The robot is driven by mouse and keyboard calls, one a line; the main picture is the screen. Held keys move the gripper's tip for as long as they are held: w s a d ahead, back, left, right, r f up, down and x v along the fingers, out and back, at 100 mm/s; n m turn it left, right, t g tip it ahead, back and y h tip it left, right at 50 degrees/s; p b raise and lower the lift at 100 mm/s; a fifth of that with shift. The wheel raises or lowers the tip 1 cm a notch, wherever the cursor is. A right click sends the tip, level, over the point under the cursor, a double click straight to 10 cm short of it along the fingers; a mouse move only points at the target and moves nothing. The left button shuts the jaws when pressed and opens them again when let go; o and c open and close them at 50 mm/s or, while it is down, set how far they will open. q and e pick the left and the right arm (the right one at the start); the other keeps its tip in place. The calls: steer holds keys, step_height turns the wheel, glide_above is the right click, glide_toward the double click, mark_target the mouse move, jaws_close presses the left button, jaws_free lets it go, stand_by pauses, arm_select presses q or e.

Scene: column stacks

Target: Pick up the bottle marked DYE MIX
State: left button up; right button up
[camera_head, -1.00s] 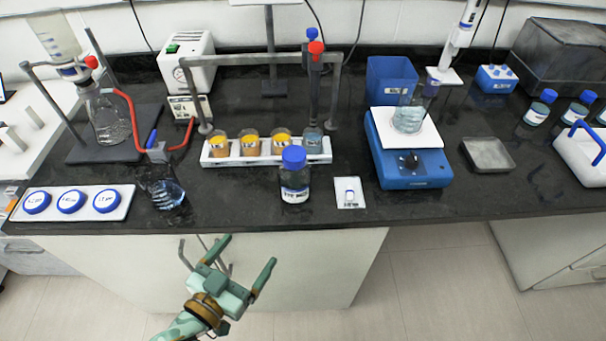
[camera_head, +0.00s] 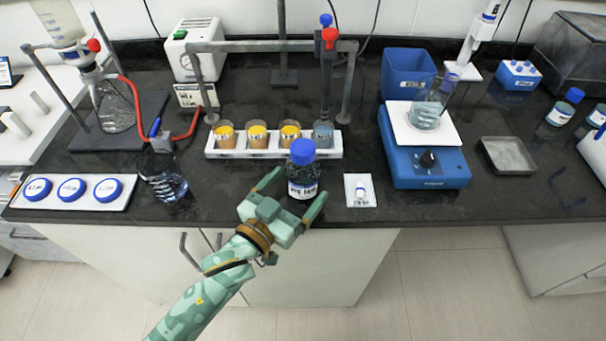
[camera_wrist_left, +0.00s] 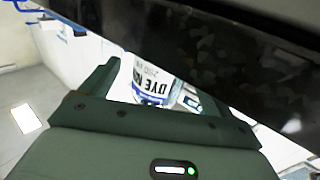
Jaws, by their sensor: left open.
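The bottle marked DYE MIX (camera_head: 303,172) stands upright near the front edge of the black bench, with a blue cap and a white label. Its label also shows in the left wrist view (camera_wrist_left: 152,86), beyond the fingers. My left gripper (camera_head: 293,191) is open at the bench's front edge, one finger on each side of the bottle's lower part. I cannot tell whether either finger touches it. The left wrist view also shows the open gripper (camera_wrist_left: 165,88), with the lower part of the bottle hidden behind the palm. My right gripper is not in view.
Behind the bottle is a white rack (camera_head: 225,153) with several beakers under a grey frame.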

mark_target(307, 173)
arm_select(q)
steer(key=b+x, duration=0.1)
steer(key=x, duration=0.4)
steer(key=shift+a, duration=0.1)
steer(key=c, duration=1.2)
steer(key=shift+r, duration=0.1)
steer(key=shift+c, duration=0.8)
steer(key=shift+r, duration=0.1)
